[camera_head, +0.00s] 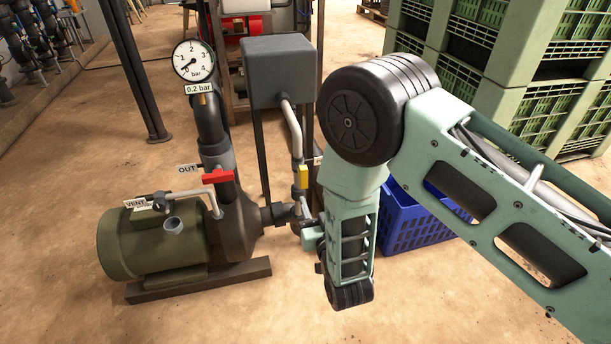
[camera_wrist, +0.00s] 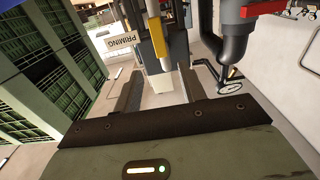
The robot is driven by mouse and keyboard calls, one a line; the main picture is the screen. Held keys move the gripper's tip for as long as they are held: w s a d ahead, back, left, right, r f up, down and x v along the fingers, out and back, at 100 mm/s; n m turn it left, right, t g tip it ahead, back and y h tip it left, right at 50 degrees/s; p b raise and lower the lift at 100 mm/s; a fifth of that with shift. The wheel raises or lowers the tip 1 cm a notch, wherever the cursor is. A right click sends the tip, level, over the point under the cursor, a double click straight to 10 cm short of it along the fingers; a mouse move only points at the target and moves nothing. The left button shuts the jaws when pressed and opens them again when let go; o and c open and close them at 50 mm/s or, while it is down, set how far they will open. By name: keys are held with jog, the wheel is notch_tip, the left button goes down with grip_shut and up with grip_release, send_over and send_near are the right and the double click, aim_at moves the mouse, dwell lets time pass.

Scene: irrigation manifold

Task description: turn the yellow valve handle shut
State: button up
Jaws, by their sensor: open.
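The yellow valve handle (camera_head: 303,176) stands upright along a thin vertical pipe, just left of my arm in the head view. In the wrist view the yellow handle (camera_wrist: 158,42) runs up the picture, lined up with the pipe. My gripper (camera_wrist: 158,84) is open, with one dark finger on each side and nothing held between them. The handle lies beyond the fingertips, roughly in line with the gap; I cannot tell the exact distance. A PRIMING tag (camera_wrist: 119,53) hangs left of the handle. My arm hides most of the gripper in the head view.
A red handle (camera_head: 218,176) sits above the green pump (camera_head: 150,240), beside the OUT tag. A pressure gauge (camera_head: 193,61) has a 0.2 bar tag. A grey box (camera_head: 279,70) stands above the pipe. The front floor is clear.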

aim_at(304, 175)
jog(key=b+x, duration=0.2)
jog(key=x, duration=0.9)
jog(key=shift+w+a, duration=0.15)
jog(key=shift+w, duration=0.2)
grip_shut()
